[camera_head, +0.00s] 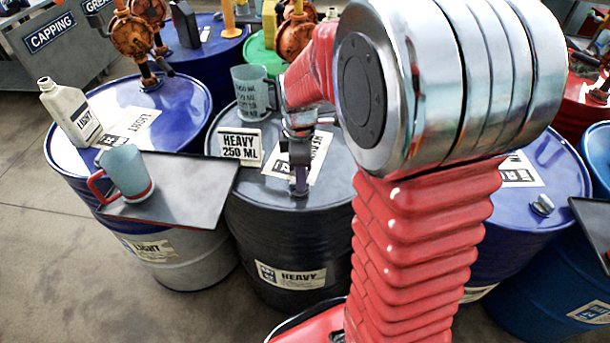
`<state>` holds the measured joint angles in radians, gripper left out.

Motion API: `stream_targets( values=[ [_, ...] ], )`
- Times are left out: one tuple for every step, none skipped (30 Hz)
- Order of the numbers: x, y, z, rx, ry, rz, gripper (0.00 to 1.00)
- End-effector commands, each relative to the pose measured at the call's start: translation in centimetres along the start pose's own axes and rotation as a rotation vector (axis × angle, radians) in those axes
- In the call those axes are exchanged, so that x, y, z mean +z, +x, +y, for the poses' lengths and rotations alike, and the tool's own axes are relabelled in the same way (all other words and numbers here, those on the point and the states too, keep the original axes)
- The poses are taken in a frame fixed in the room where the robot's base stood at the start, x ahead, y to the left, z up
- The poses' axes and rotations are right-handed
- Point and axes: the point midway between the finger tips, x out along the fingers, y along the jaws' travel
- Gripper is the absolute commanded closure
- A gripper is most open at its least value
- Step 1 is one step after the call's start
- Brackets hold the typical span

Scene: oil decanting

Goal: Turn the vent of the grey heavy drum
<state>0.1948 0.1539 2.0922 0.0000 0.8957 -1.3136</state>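The grey heavy drum (290,249) stands in the middle, dark grey, with a "HEAVY" label on its side. My gripper (299,178) points down at the front part of its lid. A small dark metal fitting, which looks like the vent (299,191), shows right at the fingertips. I cannot tell whether the fingers grip it or only sit over it. My red arm hides the right part of the lid.
A "HEAVY 250 ML" sign (240,146) and a measuring jug (253,92) stand on the drum. At left, a tray (190,200) holds a red-handled mug (125,174) beside a blue drum (190,104) with a bottle (68,113). Another blue drum (510,225) stands at right.

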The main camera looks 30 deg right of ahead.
Motion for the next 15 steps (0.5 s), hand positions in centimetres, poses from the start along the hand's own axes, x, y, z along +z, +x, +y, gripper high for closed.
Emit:
stream_targets(
  values=[
    [0.0,0.0,0.0,0.0,0.0,0.0,0.89],
    [0.0,0.0,0.0,0.0,0.0,0.0,0.91],
    [0.0,0.0,0.0,0.0,0.0,0.0,0.94],
    [0.0,0.0,0.0,0.0,0.0,0.0,0.96],
    [0.0,0.0,0.0,-0.001,0.0,0.0,0.98],
    [0.0,0.0,0.0,-0.001,0.0,0.0,1.0],
    [0.0,0.0,-0.1,-0.001,0.0,0.0,1.0],
    [0.0,0.0,-0.1,-0.001,0.0,0.0,1.0],
    [0.0,0.0,-0.1,-0.002,0.0,0.0,1.0],
    [0.0,0.0,-0.1,-0.002,0.0,0.0,1.0],
    [1.2,0.0,0.5,-0.002,0.006,0.0,1.0],
    [0.8,0.0,0.3,-0.001,0.001,-0.001,1.0],
    [0.5,0.0,0.2,0.0,0.0,-0.001,1.0],
    [0.4,0.0,0.2,0.0,0.001,-0.001,1.0],
    [0.2,0.0,0.1,0.0,0.004,0.0,1.0]
  ],
)
